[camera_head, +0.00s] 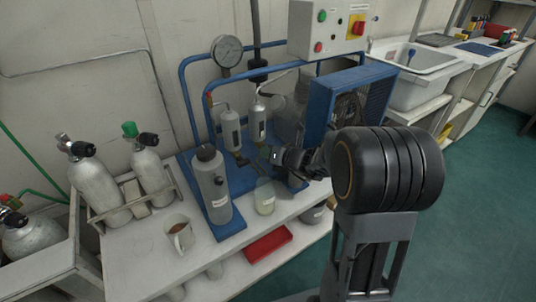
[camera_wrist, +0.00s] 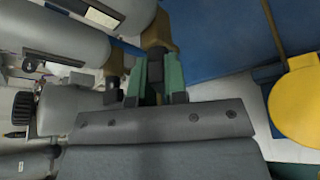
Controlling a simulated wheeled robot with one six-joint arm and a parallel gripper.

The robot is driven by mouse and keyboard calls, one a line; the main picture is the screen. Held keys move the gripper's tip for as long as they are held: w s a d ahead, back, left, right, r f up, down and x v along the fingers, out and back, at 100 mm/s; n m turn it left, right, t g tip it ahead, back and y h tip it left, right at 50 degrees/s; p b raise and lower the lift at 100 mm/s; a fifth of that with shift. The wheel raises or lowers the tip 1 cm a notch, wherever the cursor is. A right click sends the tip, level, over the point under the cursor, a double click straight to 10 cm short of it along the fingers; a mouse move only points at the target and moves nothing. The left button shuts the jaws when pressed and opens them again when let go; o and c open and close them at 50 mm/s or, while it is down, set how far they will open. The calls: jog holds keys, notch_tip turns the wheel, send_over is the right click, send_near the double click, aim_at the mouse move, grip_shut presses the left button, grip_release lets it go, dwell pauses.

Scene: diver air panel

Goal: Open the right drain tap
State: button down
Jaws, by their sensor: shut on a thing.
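Two grey separator cylinders hang on the blue compressor frame in the head view, the left one (camera_head: 231,130) and the right one (camera_head: 258,122). My gripper (camera_head: 266,157) is low beside the right cylinder's lower end. In the wrist view, a brass fitting (camera_wrist: 155,34) sits at the end of the nearer cylinder (camera_wrist: 125,12). My gripper's green fingers (camera_wrist: 156,74) are shut on the dark drain tap handle (camera_wrist: 157,75) below this brass. Another brass fitting (camera_wrist: 115,64) shows to the left, on the other cylinder (camera_wrist: 60,36). The handle's exact angle is hard to tell.
A jar (camera_head: 264,198) stands below the taps, close under my gripper. A grey bottle (camera_head: 211,188) stands to the left, a mug (camera_head: 179,233) on the bench. A red tray (camera_head: 267,245) lies in front. The blue fan guard (camera_head: 318,105) is close on the right.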

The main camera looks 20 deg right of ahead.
jog(key=n+b, duration=0.1)
jog(key=n+h+b, duration=0.1)
jog(key=b, duration=0.1)
jog(key=shift+f+h, duration=0.2)
jog(key=shift+h, duration=0.1)
jog(key=shift+r+n+b, duration=0.1)
jog(key=shift+n+b, duration=0.45)
jog(key=shift+n, duration=0.05)
jog(key=shift+r+h, duration=0.1)
jog(key=shift+h, duration=0.3)
jog(key=c, duration=1.1)
grip_release()
jog(key=shift+c, duration=0.2)
jog(key=p+v, duration=0.5)
jog(key=v, duration=0.8)
jog(key=shift+s, duration=0.4)
